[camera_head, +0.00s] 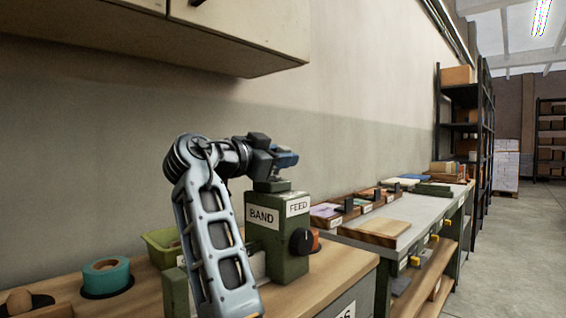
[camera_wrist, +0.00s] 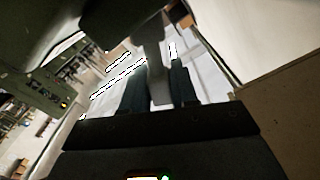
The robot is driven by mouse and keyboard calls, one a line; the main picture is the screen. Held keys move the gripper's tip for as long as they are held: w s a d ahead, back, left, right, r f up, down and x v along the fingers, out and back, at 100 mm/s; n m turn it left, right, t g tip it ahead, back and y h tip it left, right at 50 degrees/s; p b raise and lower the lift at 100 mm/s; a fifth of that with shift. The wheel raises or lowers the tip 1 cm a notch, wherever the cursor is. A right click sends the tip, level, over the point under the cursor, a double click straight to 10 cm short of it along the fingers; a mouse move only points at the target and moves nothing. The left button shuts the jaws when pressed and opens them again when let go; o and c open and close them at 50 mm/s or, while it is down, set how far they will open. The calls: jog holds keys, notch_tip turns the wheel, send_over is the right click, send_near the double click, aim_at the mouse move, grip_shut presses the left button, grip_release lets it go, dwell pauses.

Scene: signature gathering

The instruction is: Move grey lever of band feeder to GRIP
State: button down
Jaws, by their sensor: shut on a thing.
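The band feeder (camera_head: 282,240) is a green box with white BAND and FEED labels and a black knob (camera_head: 302,241) on its right-hand face. It stands on a wooden bench. My gripper (camera_head: 284,160) is over the top of the feeder, with its fingers pointing right. In the wrist view, my gripper (camera_wrist: 158,82) is shut on the grey lever (camera_wrist: 157,78), a flat grey bar between the two dark fingers. The head view does not show the lever clearly, because my gripper covers that spot. No GRIP mark is readable.
A wall cabinet (camera_head: 200,35) hangs above. A second bench with trays (camera_head: 375,230) stands to the right. The aisle floor beyond is clear.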

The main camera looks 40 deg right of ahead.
jog(key=shift+f, duration=0.1)
jog(key=c, duration=1)
grip_release()
jog(key=shift+o, duration=0.2)
jog(key=shift+a, duration=0.1)
jog(key=a, duration=0.7)
jog(key=shift+s+a, duration=0.2)
jog(key=shift+a, duration=0.15)
